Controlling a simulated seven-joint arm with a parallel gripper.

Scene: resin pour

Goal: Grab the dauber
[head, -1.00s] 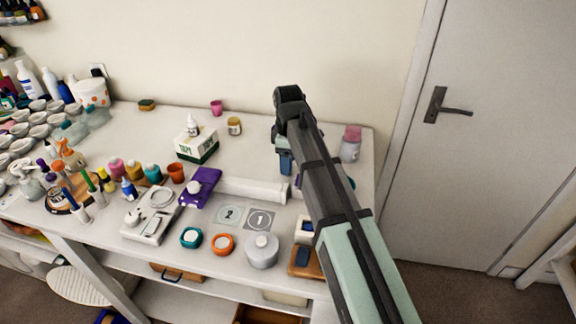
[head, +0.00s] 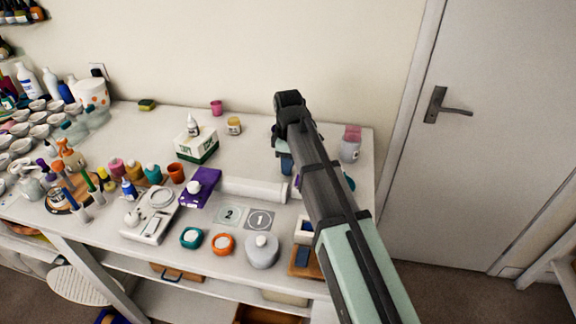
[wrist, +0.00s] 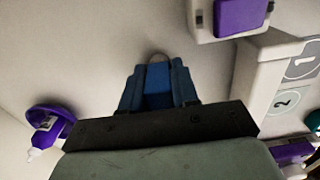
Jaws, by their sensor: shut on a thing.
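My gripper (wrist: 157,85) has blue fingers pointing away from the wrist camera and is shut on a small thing. The rest is hidden between the fingers. In the head view my gripper (head: 286,163) is low over the right part of the table, behind the white roll, and my arm covers much of it. I cannot tell there whether the held thing touches the table.
A white block with a purple top (wrist: 240,18) stands close by. The white roll (head: 255,190), purple box (head: 211,178) and numbered coasters (head: 260,219) lie to the left and front. A pink-capped bottle (head: 350,150) stands at right.

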